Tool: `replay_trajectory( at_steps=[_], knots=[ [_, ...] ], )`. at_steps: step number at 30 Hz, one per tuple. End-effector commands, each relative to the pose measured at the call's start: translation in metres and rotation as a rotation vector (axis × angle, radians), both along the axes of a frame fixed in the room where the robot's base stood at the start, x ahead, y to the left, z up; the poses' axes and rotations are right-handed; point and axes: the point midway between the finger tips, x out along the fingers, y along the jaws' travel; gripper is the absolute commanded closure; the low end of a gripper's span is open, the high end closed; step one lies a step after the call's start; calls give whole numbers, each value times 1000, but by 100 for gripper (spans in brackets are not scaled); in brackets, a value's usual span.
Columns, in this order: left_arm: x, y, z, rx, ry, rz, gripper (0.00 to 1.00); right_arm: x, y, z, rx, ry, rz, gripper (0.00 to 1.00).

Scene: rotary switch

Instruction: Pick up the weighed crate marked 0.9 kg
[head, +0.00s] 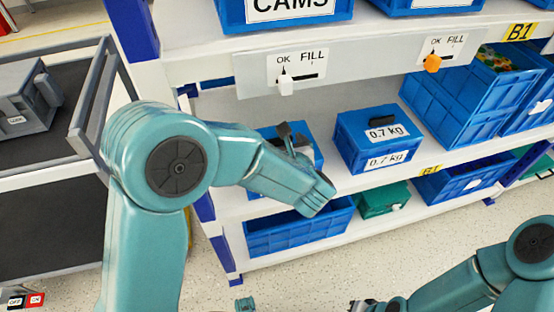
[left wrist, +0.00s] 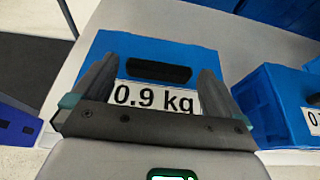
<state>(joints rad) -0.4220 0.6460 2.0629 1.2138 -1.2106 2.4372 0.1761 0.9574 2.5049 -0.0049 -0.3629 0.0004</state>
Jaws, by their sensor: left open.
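The blue crate marked 0.9 kg (left wrist: 205,57) stands on a pale shelf in the left wrist view, with a black handle (left wrist: 158,73) above its white label. My open left gripper (left wrist: 158,66) is over it, its dark fingers appearing on either side of the handle. They are not closed on it, and I cannot tell how high above it they are. In the head view my left gripper (head: 291,138) hides most of this crate (head: 318,157), including its label. My right gripper (head: 364,305) is partly cut off at the bottom edge, away from the crate.
A blue 0.7 kg crate (head: 349,150) stands just right on the same shelf (head: 420,160). A pale switch panel (head: 350,65) runs above. A blue bin (head: 290,232) and a green box (head: 383,200) are below. A grey cart (head: 85,110) stands at left.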

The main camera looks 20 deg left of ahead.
Motion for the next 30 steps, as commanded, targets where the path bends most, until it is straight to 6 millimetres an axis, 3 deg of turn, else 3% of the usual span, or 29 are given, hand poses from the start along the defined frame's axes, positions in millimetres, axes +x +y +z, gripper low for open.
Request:
replay_trajectory(
  at_steps=[4,11,20,30],
  knots=[
    [12,8,-6,0,-1,1,0,0,0,-1,0,0,0,100],
    [13,9,-6,0,-1,-1,0,0,0,-1,0,0,0,100],
    [13,8,-5,0,-1,-1,98,0,0,-1,0,0,0,100],
    [14,9,-2,1,-8,-1,100,0,0,-1,0,0,0,100]
  ],
)
